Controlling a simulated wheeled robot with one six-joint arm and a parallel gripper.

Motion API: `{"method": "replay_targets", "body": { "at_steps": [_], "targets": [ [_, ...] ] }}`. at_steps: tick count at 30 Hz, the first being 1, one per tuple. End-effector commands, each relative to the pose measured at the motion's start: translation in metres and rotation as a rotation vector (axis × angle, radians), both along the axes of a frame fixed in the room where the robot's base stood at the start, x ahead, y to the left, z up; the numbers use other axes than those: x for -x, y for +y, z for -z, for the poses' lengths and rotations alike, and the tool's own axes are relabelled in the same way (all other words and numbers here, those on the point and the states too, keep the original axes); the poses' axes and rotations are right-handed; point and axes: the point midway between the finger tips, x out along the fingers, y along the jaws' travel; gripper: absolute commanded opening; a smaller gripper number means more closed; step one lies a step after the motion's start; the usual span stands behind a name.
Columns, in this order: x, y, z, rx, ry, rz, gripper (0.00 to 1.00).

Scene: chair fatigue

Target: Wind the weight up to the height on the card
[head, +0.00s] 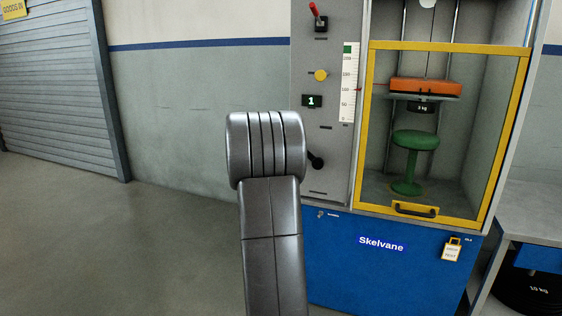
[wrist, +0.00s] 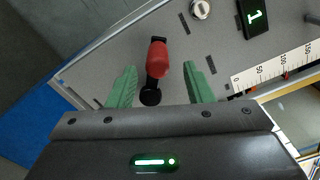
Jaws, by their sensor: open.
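The crank's red knob (wrist: 158,60) and black arm (wrist: 151,94) show in the wrist view. My gripper (wrist: 161,68) is open, its green fingers on either side of the knob with gaps visible. In the head view my arm hides the fingers and knob; only the black crank hub (head: 316,160) shows. Behind the yellow-framed door, the orange weight (head: 425,86) hangs above a green stool (head: 415,140). The white scale (head: 348,95) is green at its top; a red pointer (head: 359,89) sits well below that. A small card (head: 451,250) hangs on the blue front, too small to read.
The panel also has a red-handled lever (head: 317,18), a yellow button (head: 321,75) and a display (head: 312,101) reading 1. The yellow door frame (head: 362,135) appears closed, with a black handle (head: 416,209) low down. A grey bench (head: 535,215) stands right; open floor lies left.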

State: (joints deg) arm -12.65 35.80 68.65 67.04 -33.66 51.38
Motion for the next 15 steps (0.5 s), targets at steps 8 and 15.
{"method": "replay_targets", "body": {
  "at_steps": [8, 15],
  "targets": [
    [0.053, 0.017, -0.002, 0.001, -0.001, -0.001, 0.46],
    [0.073, 0.024, -0.001, 0.001, -0.002, 0.001, 0.46]
  ]
}}
